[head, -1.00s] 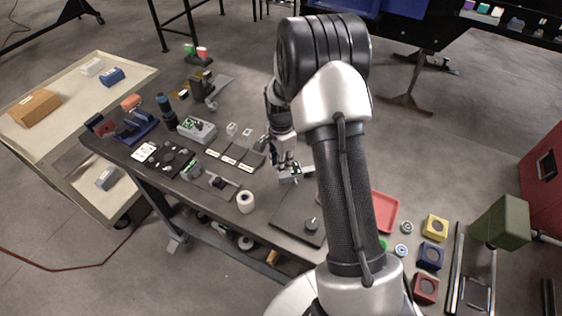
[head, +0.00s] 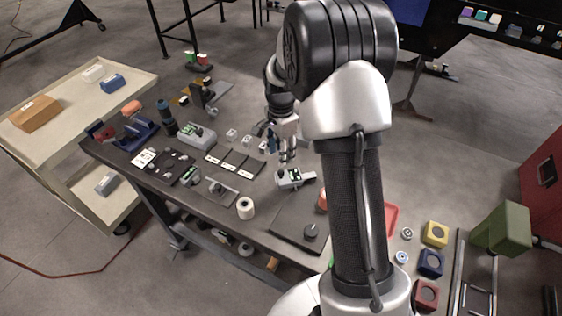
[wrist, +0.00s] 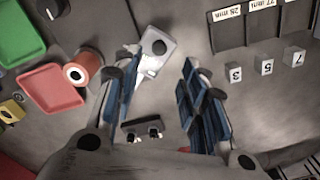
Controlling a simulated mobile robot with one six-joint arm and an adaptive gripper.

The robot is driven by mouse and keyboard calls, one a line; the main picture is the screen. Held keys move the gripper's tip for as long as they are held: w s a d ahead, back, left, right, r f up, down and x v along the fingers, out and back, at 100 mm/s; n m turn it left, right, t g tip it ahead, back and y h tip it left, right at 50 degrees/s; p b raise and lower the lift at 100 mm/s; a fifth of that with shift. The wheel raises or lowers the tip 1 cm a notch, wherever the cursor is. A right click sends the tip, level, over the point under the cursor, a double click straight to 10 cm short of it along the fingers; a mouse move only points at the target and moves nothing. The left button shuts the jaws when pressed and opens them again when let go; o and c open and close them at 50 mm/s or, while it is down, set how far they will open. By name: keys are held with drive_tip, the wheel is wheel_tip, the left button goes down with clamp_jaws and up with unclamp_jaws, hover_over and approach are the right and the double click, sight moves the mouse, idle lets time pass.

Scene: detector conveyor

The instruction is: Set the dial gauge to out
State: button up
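In the wrist view a pale grey body with a round black part (wrist: 155,48) lies just beyond the fingertips, probably the same instrument. My gripper (head: 287,157) is above it, apart from it and empty.
A white roll (head: 245,206) and a dark plate with a knob (head: 310,232) lie in front. Label cards (head: 228,162) and small numbered blocks (wrist: 266,67) are nearby. An orange spool (wrist: 74,74) and a red tray (wrist: 48,92) lie to one side.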

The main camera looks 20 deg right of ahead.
drive_tip(key=shift+r, duration=1.9)
drive_tip(key=s+a+r+n+t+b, duration=0.1)
drive_tip(key=s+a+r+n+b, duration=0.3)
drive_tip(key=s, duration=0.3)
drive_tip(key=s+a+r+n+t+b, duration=0.1)
drive_tip(key=s+a+r+n+b, duration=0.15)
drive_tip(key=s+r+n, duration=0.35)
drive_tip(key=s+a+f+n+t+b, duration=0.1)
drive_tip(key=s+a+f+n, duration=0.1)
drive_tip(key=s, duration=0.5)
drive_tip(key=s+a+f+n+t+b, duration=0.1)
drive_tip(key=s+n, duration=0.3)
drive_tip(key=s, duration=0.4)
drive_tip(key=shift+s+a+f+n+t+b, duration=0.15)
drive_tip(key=shift+a+f+n+t+b, duration=0.15)
drive_tip(key=shift+a+f+b, duration=0.4)
drive_tip(key=shift+d+r, duration=0.2)
drive_tip(key=shift+r, duration=0.05)
